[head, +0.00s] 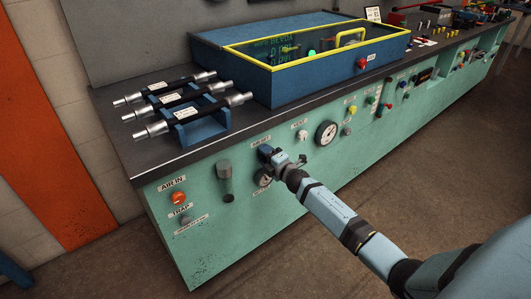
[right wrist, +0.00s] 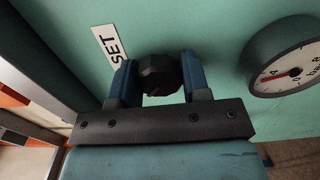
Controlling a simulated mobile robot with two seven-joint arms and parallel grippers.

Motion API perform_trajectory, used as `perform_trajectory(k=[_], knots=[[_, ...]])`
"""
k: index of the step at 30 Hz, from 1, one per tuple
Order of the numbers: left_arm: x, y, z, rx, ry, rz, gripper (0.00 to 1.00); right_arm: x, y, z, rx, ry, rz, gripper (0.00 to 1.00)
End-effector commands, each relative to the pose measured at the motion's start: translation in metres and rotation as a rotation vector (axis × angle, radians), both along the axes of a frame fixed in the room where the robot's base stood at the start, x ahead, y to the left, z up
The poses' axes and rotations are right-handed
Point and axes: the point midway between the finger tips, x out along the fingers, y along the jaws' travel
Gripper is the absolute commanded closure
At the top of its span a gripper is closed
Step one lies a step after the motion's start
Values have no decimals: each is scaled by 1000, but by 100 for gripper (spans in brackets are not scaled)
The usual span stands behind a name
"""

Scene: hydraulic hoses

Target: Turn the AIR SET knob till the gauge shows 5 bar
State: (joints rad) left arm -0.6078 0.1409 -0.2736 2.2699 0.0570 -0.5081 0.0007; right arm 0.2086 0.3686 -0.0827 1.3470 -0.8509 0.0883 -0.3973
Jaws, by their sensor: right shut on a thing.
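The AIR SET knob is a dark, faceted round knob (right wrist: 160,74) in the right wrist view, below a label reading SET (right wrist: 109,45). My right gripper (head: 268,155) is at the green panel front, its two blue fingers on either side of the knob and shut on it. A round gauge (right wrist: 290,60) with a white face and a red needle shows at the right of the wrist view. The needle points left, close to the 4 mark; the exact reading is hard to tell. The gauge is partly hidden in the head view (head: 263,178). My left gripper is not in view.
A larger gauge (head: 326,133) and a white VENT knob (head: 302,136) sit right of my gripper. Hoses on a blue rack (head: 200,128) and a blue tester box (head: 290,85) stand on the bench top.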

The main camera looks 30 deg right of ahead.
Motion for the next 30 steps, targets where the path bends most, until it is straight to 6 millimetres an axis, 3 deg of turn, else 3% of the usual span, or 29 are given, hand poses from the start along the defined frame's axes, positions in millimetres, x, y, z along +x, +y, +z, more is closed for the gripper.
perform_trajectory(k=[3,15,30], knots=[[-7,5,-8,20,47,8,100,0,0,3,112,10,0,80],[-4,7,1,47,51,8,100,0,0,3,444,36,-1,80],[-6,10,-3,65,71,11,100,0,0,1,625,50,-1,80]])
